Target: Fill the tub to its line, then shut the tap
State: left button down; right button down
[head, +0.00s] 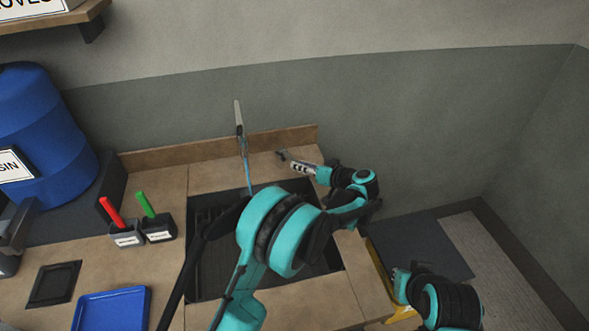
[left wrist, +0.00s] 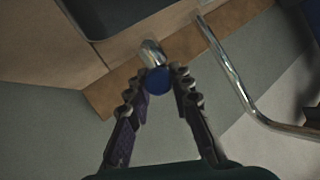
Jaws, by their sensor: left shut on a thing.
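The chrome tap (head: 239,118) stands at the wall, and a thin bluish stream of water (head: 248,178) runs down from it toward a dark slatted sink (head: 205,265). My left gripper (head: 283,156) is beside the tap, at its right. In the left wrist view its fingers (left wrist: 160,80) are closed on the sides of a blue-capped knob (left wrist: 158,81) on a chrome stem; the curved chrome spout (left wrist: 235,85) shows to the right. I cannot make out the tub or its line; my left arm covers much of the sink.
A blue drum (head: 40,135) stands at the left. Two small holders with a red pen (head: 111,211) and a green pen (head: 146,204) sit left of the sink, with a blue tray (head: 112,309) nearer. A dark grey panel (head: 425,248) lies at the right.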

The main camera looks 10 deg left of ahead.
pick_arm(q)
jog(key=shift+w+d+n+g, duration=0.2)
jog(key=shift+w+n+g, duration=0.05)
jog(key=shift+n+g, duration=0.05)
jog(key=c, duration=1.3)
grip_release()
jog(key=v, duration=1.2)
jog(key=shift+f, duration=0.25)
